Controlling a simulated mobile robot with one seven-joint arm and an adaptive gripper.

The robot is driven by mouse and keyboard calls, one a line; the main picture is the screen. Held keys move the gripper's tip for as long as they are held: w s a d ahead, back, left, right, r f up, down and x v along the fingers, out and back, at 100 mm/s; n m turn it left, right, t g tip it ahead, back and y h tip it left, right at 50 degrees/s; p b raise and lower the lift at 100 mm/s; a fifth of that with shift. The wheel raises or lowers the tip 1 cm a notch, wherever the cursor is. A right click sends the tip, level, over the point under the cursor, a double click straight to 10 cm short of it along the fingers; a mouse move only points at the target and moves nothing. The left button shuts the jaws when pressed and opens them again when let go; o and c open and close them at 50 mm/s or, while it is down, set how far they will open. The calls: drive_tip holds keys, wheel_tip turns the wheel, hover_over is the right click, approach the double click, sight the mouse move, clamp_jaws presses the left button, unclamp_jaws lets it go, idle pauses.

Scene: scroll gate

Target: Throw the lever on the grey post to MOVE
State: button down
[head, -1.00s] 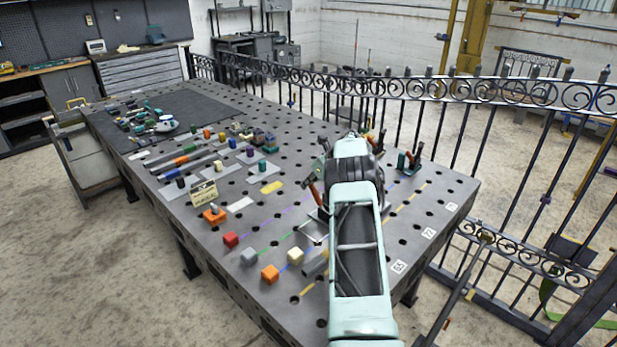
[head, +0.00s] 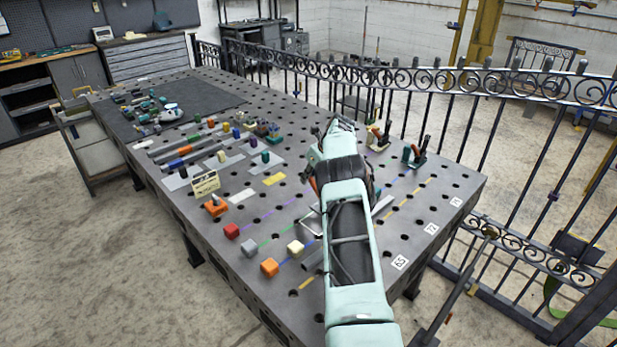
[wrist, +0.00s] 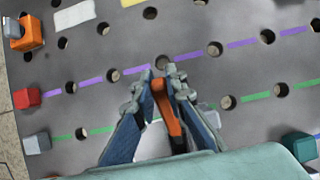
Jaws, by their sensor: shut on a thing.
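My gripper (wrist: 163,80) is shut on an orange lever handle (wrist: 168,112), seen upright between the two fingers in the wrist view. In the head view a sliver of orange handle (head: 313,184) shows at the left side of my arm, which hides most of the lever and its post. A pale grey piece (wrist: 152,146) shows below the handle in the wrist view, beside the green dashed line; I cannot tell whether it is the grey post. No MOVE marking is readable.
Two more levers, one on a pale post (head: 377,136) and one on a teal post (head: 414,153), stand right of my arm. Red (head: 231,230), grey (head: 249,246), orange (head: 269,267) and cream (head: 295,247) cubes sit near the front-left edge. A small sign (head: 205,184) stands behind them.

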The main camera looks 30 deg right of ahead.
drive_tip(key=c, duration=1.9)
unclamp_jaws()
drive_tip(key=shift+c, duration=0.2)
drive_tip(key=v, duration=1.2)
